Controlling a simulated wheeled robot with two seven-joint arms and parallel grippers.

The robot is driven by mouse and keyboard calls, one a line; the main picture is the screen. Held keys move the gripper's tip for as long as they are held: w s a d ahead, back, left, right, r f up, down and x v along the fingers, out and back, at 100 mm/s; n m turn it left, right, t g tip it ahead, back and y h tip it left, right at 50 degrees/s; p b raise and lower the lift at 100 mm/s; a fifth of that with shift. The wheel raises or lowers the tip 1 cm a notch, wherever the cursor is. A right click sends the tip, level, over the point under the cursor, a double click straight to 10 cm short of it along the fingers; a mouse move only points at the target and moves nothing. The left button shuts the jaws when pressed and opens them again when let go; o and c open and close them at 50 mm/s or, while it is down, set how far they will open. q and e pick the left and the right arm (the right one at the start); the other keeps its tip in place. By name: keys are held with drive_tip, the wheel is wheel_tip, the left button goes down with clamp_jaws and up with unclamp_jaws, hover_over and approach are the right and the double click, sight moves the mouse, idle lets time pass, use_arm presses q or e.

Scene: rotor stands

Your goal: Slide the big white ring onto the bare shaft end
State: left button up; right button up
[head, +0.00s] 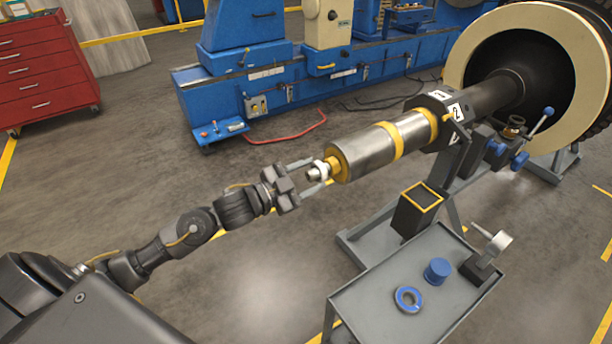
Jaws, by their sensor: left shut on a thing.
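The shaft (365,155) is a thick steel cylinder with yellow bands, lying level with its free end towards my left arm. That end steps down past a yellow collar (333,166) to a thin stub. A small-looking white ring (320,168) is at the stub, between the fingertips of my left gripper (316,174), which is shut on it. A grey tip shows at the ring's near side, so the ring seems to be around the stub; how far along it sits is too small to tell. My right gripper is out of view.
A grey cart (375,318) stands below right with a blue ring (408,299), a blue cap (438,270) and a dial-like tool (497,243). A black, yellow-rimmed box (418,208) is by the stand. A large rotor disc (477,50) is at right.

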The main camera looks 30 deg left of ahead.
use_arm(q)
drive_tip(key=shift+w+d+r, duration=0.1)
drive_tip(key=shift+w+d, duration=0.25)
drive_tip(key=shift+w, duration=0.25)
drive_tip(key=shift+w, duration=0.1)
drive_tip(key=o, duration=1.5)
drive_tip(key=shift+s, duration=0.2)
drive_tip(key=shift+p+v, duration=0.4)
drive_tip(key=shift+v, duration=0.95)
drive_tip(key=shift+p+v, duration=0.45)
drive_tip(key=shift+v, duration=2.6)
drive_tip(key=shift+c, duration=0.4)
